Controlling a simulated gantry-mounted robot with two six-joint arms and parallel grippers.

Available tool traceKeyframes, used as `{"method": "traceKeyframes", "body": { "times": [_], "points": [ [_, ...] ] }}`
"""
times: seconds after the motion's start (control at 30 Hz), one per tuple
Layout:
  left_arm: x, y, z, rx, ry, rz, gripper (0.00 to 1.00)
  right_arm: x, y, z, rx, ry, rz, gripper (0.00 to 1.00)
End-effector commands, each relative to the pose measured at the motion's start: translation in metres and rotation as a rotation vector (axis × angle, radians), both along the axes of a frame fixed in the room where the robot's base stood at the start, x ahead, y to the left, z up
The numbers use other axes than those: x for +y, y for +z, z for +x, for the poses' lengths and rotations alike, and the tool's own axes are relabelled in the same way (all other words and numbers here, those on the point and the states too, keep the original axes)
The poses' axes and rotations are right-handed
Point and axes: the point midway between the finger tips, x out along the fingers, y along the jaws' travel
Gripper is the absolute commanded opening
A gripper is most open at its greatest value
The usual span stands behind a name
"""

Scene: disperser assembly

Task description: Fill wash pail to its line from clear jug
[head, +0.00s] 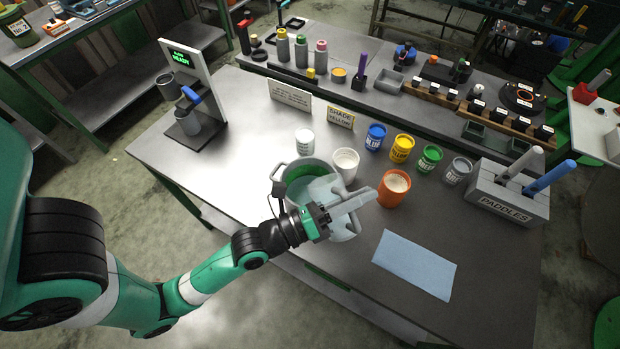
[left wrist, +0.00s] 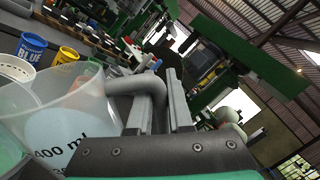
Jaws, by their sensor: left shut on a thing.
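My left gripper (head: 318,222) is shut on the handle of the clear jug (head: 325,190). The jug is translucent and is held beside and partly over the wash pail (head: 284,185); it looks tilted in the head view. The pail is grey with a side handle and a green inside, and the jug and gripper hide part of it. I cannot make out its line or its water level. In the left wrist view the jug (left wrist: 70,125) shows a "400 ml" mark, with its handle at the fingers (left wrist: 160,100). My right gripper is not in view.
An orange cup (head: 393,190) and a white cup (head: 345,165) stand close right of the jug. Paint cups, such as the blue one (head: 376,137), line the back. A blue cloth (head: 414,265) and paddle holder (head: 508,195) are at right. Bare table lies left of the pail.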

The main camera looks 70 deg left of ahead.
Motion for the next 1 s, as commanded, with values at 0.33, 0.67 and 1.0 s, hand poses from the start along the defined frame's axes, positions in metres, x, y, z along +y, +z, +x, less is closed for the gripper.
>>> {"method": "traceKeyframes", "body": {
  "times": [0.33,0.67,1.0],
  "points": [
    [0.003,0.005,-0.001,-0.007,0.005,-0.025,0.00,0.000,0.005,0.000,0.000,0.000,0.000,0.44],
    [0.005,0.007,-0.002,-0.011,0.008,-0.048,0.00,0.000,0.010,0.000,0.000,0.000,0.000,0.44],
    [0.008,0.010,-0.003,-0.015,0.013,-0.071,0.00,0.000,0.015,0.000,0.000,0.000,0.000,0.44]
  ]
}}
